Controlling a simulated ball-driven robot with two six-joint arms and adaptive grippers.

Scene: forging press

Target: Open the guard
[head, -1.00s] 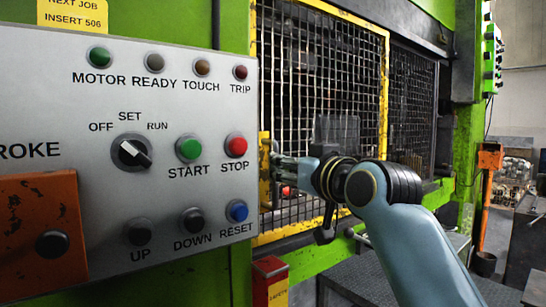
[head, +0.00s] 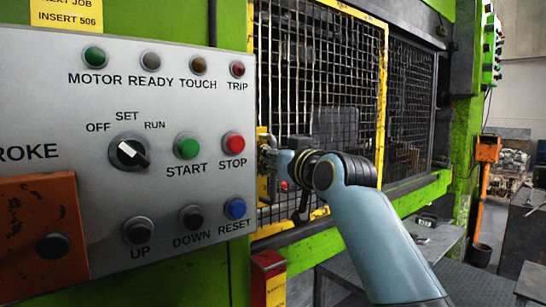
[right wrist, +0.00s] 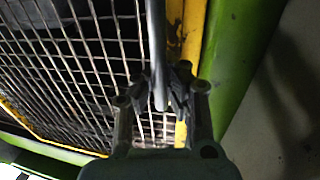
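The guard (head: 330,95) is a dark wire-mesh panel in a yellow frame on the green press, in the head view. Its mesh and yellow frame also show in the right wrist view (right wrist: 75,60). A grey handle bar (right wrist: 157,50) stands at the guard's edge. My right gripper (head: 268,158) is at the guard's lower left edge, partly hidden by the control panel. In the right wrist view, the bar runs between the fingers of my right gripper (right wrist: 160,85). I cannot tell whether they press on it. My left gripper is not in view.
The control panel (head: 75,110) stands close to the left of my right gripper. A red-and-yellow post (head: 268,280) stands below the guard. A grey bench (head: 425,240) is at lower right. An orange stand (head: 486,150) is farther back.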

